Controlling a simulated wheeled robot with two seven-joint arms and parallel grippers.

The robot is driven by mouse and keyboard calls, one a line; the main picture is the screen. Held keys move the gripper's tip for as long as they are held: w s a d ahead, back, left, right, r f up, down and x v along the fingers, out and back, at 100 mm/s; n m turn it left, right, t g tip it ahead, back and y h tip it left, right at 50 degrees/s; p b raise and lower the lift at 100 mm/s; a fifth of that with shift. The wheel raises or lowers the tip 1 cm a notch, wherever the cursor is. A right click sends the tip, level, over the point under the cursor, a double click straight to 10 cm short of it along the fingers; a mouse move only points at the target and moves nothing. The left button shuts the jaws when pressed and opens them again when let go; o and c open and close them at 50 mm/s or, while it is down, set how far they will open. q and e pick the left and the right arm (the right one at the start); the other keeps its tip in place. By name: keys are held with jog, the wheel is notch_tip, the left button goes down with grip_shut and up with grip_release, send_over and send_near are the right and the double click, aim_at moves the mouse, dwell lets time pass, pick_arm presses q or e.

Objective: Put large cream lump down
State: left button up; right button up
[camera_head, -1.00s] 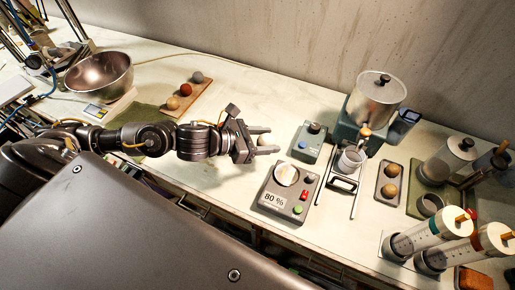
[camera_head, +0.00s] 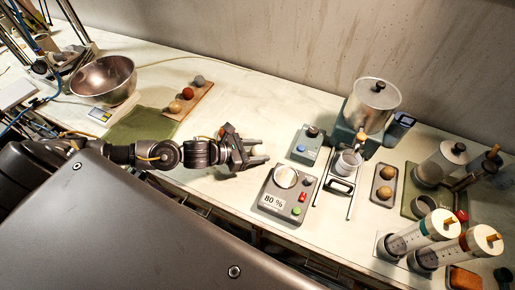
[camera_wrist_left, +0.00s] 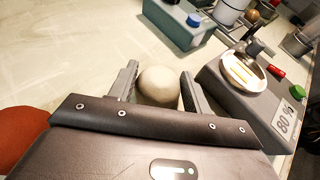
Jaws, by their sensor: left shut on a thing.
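The large cream lump (camera_wrist_left: 158,86) is a pale round ball. It sits between the two fingers of my left gripper (camera_wrist_left: 157,88) in the left wrist view, and the gripper is shut on it. In the head view the left gripper (camera_head: 262,150) is over the pale worktop, with the lump (camera_head: 259,150) partly hidden by the fingers. The gripper is just left of the grey "80 %" device (camera_head: 275,215). I cannot tell whether the lump touches the worktop. My right gripper is not in view.
A blue-buttoned box (camera_head: 306,145) stands behind the fingertips. A wooden board (camera_head: 203,98) with several balls, a green mat (camera_head: 135,125) and a metal bowl (camera_head: 102,80) are at left. A steel pot (camera_head: 373,105) and syringe-like cylinders (camera_head: 425,232) are at right.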

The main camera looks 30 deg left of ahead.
pick_arm(q)
jog(key=o, duration=1.2)
jog(key=shift+c, duration=0.2)
jog(key=b+v, duration=0.3)
jog(key=v, duration=0.7)
jog(key=shift+s+a+r, duration=0.1)
jog(key=shift+s+a, duration=0.15)
jog(key=shift+s, duration=0.05)
jog(key=shift+s+a+r+b, duration=0.3)
jog(key=shift+s+r+b, duration=0.05)
jog(key=shift+b, duration=0.05)
